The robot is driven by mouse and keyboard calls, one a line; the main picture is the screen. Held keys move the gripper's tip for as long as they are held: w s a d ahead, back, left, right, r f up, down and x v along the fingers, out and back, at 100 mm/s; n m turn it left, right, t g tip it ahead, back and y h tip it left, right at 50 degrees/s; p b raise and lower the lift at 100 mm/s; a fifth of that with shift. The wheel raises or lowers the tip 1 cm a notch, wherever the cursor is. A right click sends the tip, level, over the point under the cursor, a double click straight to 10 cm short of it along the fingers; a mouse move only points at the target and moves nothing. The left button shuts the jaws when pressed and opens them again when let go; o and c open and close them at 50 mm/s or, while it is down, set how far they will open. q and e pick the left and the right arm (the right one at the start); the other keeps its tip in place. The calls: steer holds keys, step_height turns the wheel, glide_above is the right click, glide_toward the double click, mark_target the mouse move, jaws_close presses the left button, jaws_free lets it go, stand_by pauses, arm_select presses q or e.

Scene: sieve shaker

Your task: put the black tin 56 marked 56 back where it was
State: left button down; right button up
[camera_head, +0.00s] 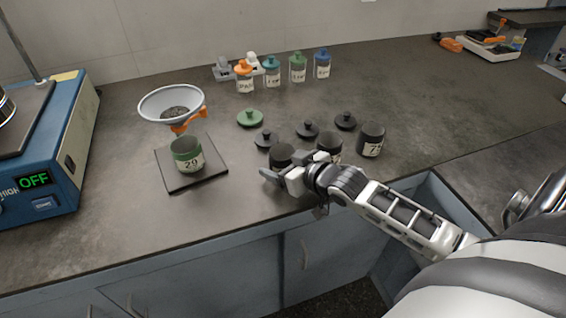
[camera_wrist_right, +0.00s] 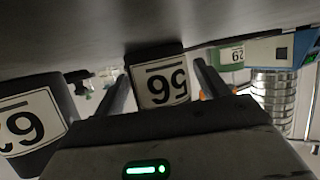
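The black tin 56 (camera_wrist_right: 162,82) shows upside down in the right wrist view, standing on the worktop between the two fingers of my right gripper (camera_wrist_right: 160,78). The fingers are spread, with slight gaps beside the tin. In the head view the black tin 56 (camera_head: 281,153) is the leftmost of three dark tins, partly hidden behind my right gripper (camera_head: 276,174). The gripper is low over the worktop on the tin's near side. My left gripper is not in view.
Two other dark tins (camera_head: 371,140) stand to the right; the middle one (camera_head: 329,143) is close to my gripper. Black lids (camera_head: 308,129) lie behind. A green tin 29 (camera_head: 187,156) stands on a dark plate (camera_head: 206,177). A funnel (camera_head: 172,103) and blue shaker (camera_head: 68,150) are left.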

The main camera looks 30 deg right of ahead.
steer(key=shift+r, duration=0.2)
steer(key=p+v, duration=0.1)
steer(key=v, duration=1.1)
steer(key=shift+f, duration=0.1)
steer(key=shift+s+a+f, duration=0.15)
steer(key=shift+a+f, duration=0.1)
steer(key=s+a+f+g+h, duration=0.2)
steer(key=s+a+f+g, duration=0.4)
steer(key=s+a+g, duration=0.6)
steer(key=w+a+f+t+y, duration=0.2)
steer(key=w+a+f+t, duration=0.2)
steer(key=f+t, duration=0.3)
steer(key=shift+w+a+n+t+y, duration=0.2)
steer(key=shift+w+n+t+y, duration=0.2)
steer(key=shift+t, duration=0.6)
